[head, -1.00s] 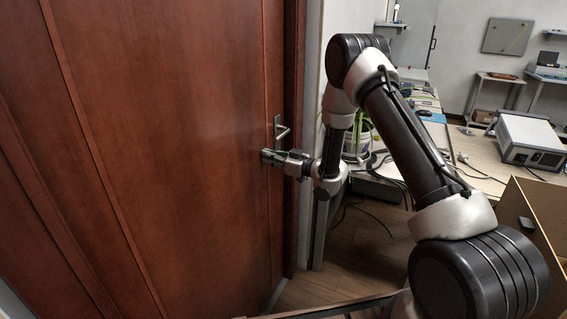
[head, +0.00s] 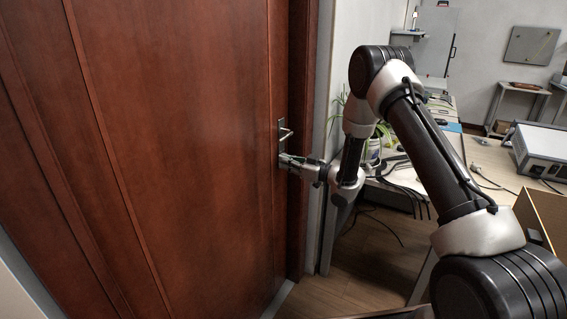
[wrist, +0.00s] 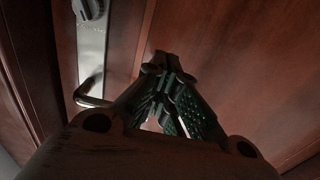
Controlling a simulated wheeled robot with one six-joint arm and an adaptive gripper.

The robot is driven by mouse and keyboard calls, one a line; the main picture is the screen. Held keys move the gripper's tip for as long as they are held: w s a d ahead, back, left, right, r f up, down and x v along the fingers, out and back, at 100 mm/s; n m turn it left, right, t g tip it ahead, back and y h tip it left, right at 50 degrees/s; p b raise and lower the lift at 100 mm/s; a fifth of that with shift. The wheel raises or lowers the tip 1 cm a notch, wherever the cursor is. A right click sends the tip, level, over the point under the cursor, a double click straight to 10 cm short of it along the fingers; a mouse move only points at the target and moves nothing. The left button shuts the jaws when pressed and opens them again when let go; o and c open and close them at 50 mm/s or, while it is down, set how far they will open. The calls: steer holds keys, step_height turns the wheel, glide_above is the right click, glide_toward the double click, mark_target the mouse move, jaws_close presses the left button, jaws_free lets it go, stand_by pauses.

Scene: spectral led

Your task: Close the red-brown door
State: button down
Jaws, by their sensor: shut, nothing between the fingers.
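The red-brown door (head: 185,150) fills the left of the head view and looks nearly in line with its frame (head: 301,120). Its metal handle (head: 286,134) sits on a pale plate near the door's right edge; in the wrist view the handle (wrist: 92,101) is at the left, below a round knob (wrist: 88,10). My gripper (head: 284,160) is shut and empty, just below the handle, with its fingertips at the door surface. In the wrist view the fingers (wrist: 160,62) are together against the red-brown panel; whether they touch it I cannot tell.
Right of the door frame stands a desk (head: 490,160) with a plant (head: 380,135), cables and a white instrument box (head: 540,150). An open cardboard-coloured box (head: 545,215) is at the lower right. Bare wooden floor (head: 350,265) shows between the door and the desk.

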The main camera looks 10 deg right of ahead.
steer(key=v, duration=0.8)
steer(key=s+d+f+m+g+h, duration=0.1)
steer(key=s+d+f+g+h, duration=0.1)
steer(key=d+f+h, duration=0.4)
steer(key=s+d+f+m+g+h, duration=0.1)
steer(key=d+f+g+h, duration=0.15)
steer(key=f, duration=0.55)
steer(key=s+d+r+m+g+h, duration=0.15)
steer(key=s+d+h, duration=0.3)
steer(key=d, duration=0.45)
steer(key=s+d+r+m+g+h, duration=0.2)
steer(key=s+d+r+m, duration=0.1)
steer(key=s+r, duration=0.55)
steer(key=s+d+r+m+g+h, duration=0.15)
steer(key=s+d+r, duration=0.25)
steer(key=s+r, duration=0.45)
steer(key=s+a+r+m+t+y, duration=0.2)
steer(key=s+a+r+t, duration=0.1)
steer(key=s+r, duration=1.4)
steer(key=shift+a+r+m, duration=0.4)
steer(key=shift+a+r, duration=0.15)
steer(key=shift+a, duration=0.2)
